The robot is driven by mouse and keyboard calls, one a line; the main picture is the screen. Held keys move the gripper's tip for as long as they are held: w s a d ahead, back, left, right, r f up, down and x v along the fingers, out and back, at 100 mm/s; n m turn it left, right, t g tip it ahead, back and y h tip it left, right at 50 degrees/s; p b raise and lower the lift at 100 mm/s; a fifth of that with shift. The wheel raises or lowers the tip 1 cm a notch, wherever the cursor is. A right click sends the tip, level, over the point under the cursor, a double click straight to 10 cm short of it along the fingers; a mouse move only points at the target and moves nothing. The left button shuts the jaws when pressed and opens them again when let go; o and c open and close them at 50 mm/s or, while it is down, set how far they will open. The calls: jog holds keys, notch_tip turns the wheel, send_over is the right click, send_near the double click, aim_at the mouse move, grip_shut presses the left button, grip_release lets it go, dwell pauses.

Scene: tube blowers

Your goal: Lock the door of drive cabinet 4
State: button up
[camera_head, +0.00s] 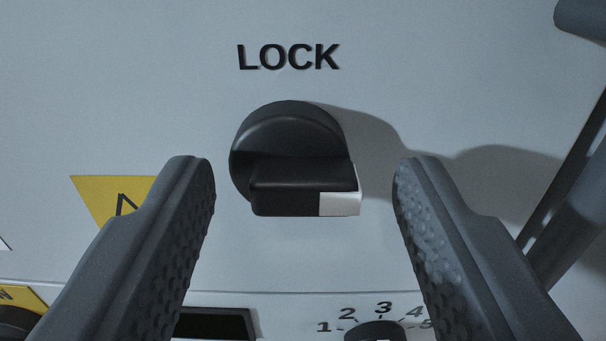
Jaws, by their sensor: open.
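The black lock knob (290,130) sits on the pale cabinet door (150,90) below the raised word LOCK (288,57). Its grip bar lies horizontal, with a white mark on its right end. My gripper (303,175) is open and empty. One finger is to the left of the knob and one to the right, with a clear gap on each side. The fingers' lower parts hide some of the panel. No cabinet number shows.
A black numbered dial (376,330) is at the bottom edge, beside a dark rectangular window (215,324). A yellow warning triangle (95,190) is partly behind the left finger. Dark grey bars (575,215) stand at the right. The door around the knob is flat and clear.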

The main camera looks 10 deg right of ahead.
jog(key=c, duration=1)
jog(key=shift+d, duration=0.25)
jog(key=shift+a, duration=0.15)
